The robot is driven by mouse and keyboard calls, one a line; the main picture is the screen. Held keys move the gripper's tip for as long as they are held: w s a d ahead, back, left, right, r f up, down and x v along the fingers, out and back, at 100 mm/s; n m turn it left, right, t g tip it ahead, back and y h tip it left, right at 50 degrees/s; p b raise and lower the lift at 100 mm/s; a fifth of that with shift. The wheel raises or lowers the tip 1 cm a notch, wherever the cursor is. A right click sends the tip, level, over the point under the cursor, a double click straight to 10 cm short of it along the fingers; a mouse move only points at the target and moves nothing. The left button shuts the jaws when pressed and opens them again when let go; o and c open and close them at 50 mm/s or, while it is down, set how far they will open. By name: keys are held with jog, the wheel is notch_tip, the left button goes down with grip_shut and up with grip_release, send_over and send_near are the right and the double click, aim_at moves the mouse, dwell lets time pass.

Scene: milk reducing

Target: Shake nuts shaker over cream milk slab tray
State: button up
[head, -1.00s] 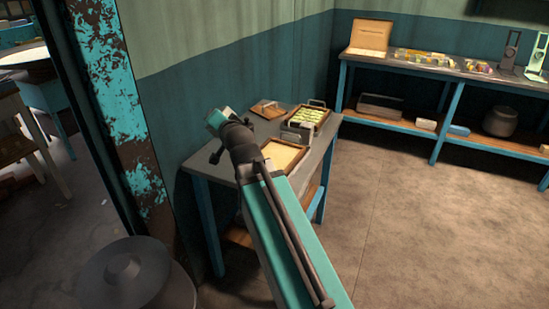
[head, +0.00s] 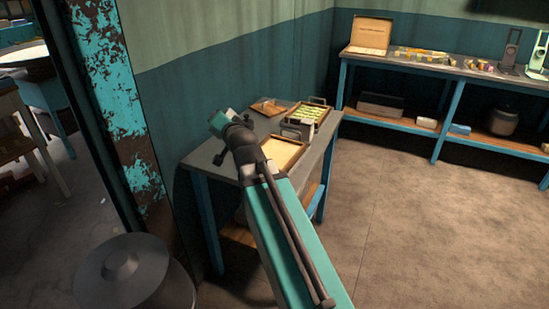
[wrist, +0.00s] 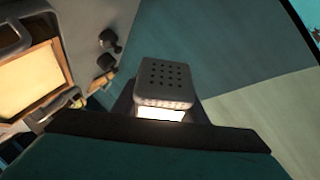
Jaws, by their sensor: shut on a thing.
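In the wrist view, my gripper (wrist: 163,102) is shut on the nuts shaker (wrist: 166,75), a grey box with a grid of round holes in the face that shows. Its dark fingers lie on both sides of the shaker, and a bright pale patch shows below the holes. The cream milk slab tray (head: 302,155) has a brown wooden rim around a flat cream slab and lies on the small table, just right of my arm. It also shows at the left of the wrist view (wrist: 62,96), apart from the shaker. My arm hides the shaker in the head view.
The small grey table (head: 200,160) stands against the teal wall. A long bench (head: 420,67) stands at the back right; the floor between is clear.

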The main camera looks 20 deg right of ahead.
aim_at(223, 111)
jog(key=shift+w+d+r+p, duration=0.2)
jog(key=shift+r+p, duration=0.3)
jog(key=shift+r, duration=0.3)
jog(key=shift+w+d+r+p, duration=0.15)
jog(key=shift+r+p, duration=0.3)
jog(key=shift+r, duration=0.3)
jog(key=shift+s, duration=0.1)
jog(key=shift+f, duration=0.1)
jog(key=f, duration=0.1)
jog(key=f+b, duration=0.2)
jog(key=shift+w+d, duration=0.25)
jog(key=shift+d, duration=0.1)
jog(key=shift+r+p, duration=1.1)
jog(key=shift+r, duration=0.5)
jog(key=shift+f, duration=0.15)
